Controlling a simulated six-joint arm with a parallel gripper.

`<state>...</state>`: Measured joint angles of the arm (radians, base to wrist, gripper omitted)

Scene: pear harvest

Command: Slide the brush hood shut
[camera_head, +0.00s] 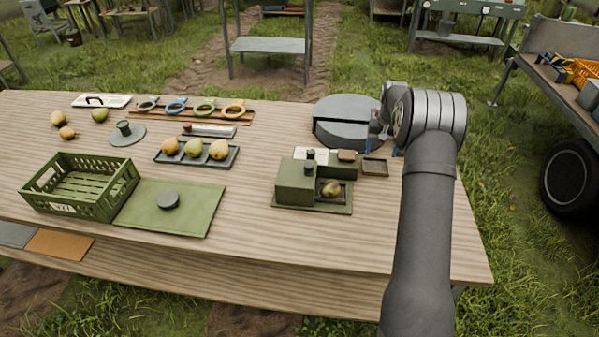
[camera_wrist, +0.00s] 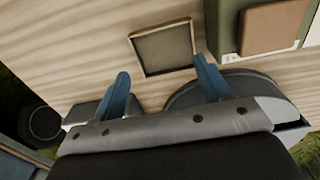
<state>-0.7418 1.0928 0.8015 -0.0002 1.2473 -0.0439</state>
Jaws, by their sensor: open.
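The brush hood (camera_head: 295,184) is a green box with a dark knob (camera_head: 309,168) on top. It sits over the left part of a green base (camera_head: 312,209). A greenish pear (camera_head: 331,188) lies uncovered in the base's right part, beside the hood. My gripper (camera_head: 382,147) is open and empty, to the right of and behind the hood, near the grey round bin. In the wrist view its blue fingers (camera_wrist: 162,70) stand apart, with a small tray between and beyond them. The hood does not show clearly in the wrist view.
The grey round bin (camera_head: 347,112), a small square tray (camera_head: 375,167) and a green block with a brown pad (camera_head: 346,156) stand close by. A tray of pears (camera_head: 197,160), a green crate (camera_head: 82,185) and a green mat (camera_head: 172,220) are at left. Table front is clear.

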